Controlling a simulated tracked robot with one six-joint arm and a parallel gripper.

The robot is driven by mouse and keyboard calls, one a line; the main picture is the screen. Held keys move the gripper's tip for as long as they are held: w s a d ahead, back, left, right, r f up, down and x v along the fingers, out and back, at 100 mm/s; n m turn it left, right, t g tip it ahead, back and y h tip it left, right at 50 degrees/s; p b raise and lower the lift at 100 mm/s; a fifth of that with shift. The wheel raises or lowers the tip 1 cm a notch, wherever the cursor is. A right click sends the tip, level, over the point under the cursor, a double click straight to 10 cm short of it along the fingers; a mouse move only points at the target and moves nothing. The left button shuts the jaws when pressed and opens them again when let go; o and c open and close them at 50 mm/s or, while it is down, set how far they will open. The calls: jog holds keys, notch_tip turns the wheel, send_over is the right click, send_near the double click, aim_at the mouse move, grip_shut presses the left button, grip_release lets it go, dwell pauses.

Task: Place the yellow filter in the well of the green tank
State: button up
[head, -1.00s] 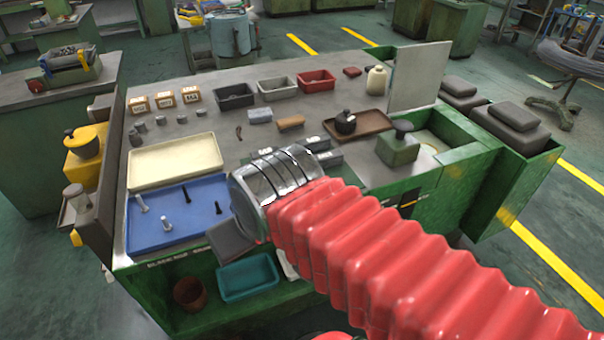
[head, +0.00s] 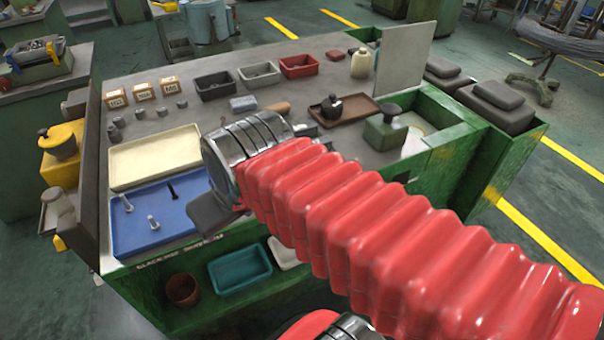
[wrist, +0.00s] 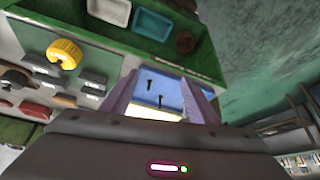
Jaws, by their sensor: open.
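The blue tray (head: 128,235) holds several bolts. A cream tray (head: 150,158) lies behind it. Small bins (head: 258,75) line the back, and a brown tray (head: 362,118) is at right. A teal tray (head: 238,270) sits on the lower shelf. An upright grey panel (head: 405,60) stands behind the well.

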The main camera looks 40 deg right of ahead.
jog(key=o, duration=0.5)
jog(key=shift+m+g, duration=0.3)
jog(key=shift+g, duration=0.1)
jog(key=w+d, duration=0.1)
jog(key=d, duration=0.2)
jog(key=w+d, duration=0.1)
jog(key=d, duration=0.3)
jog(key=w+d+r, duration=0.1)
jog(key=w+d, duration=0.1)
jog(key=d, duration=0.2)
jog(key=shift+w+d, duration=0.1)
jog(key=shift+d, duration=0.1)
jog(key=shift+o, duration=0.2)
jog(key=d, duration=1.3)
jog(key=shift+d+f+m, duration=0.25)
jog(key=shift+d+m, duration=0.05)
jog(key=shift+d, duration=0.05)
jog(key=shift+f, duration=0.1)
jog(key=x, duration=0.8)
jog(key=shift+d+f, duration=0.15)
jog(key=shift+f, duration=0.1)
jog(key=shift+s+x, duration=0.2)
jog(key=shift+x, duration=2.35)
jog(key=shift+c, duration=0.3)
